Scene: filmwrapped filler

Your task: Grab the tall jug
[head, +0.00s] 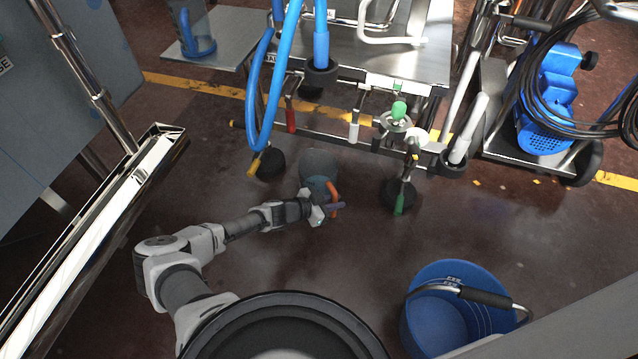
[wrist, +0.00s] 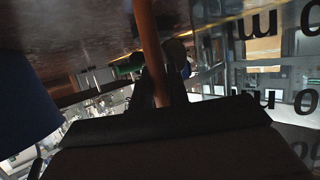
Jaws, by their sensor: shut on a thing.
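The tall jug (head: 318,166) looks grey and see-through in the head view, with an orange handle (head: 333,191). It is over the dark floor in front of the metal cart. My gripper (head: 328,207) is at the handle on the near side of the jug. In the wrist view the orange-brown handle (wrist: 150,50) runs down between the fingers (wrist: 158,88), which are shut on it. A clear wall with dark lettering (wrist: 258,97), apparently the jug's side, fills the right of that view. I cannot tell whether the jug touches the floor.
The metal cart (head: 390,60) with hanging tools and blue hoses (head: 270,95) stands just behind the jug. A blue bucket (head: 440,325) is at the lower right. A chrome-framed stand (head: 110,215) is on the left. The floor between is mostly free.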

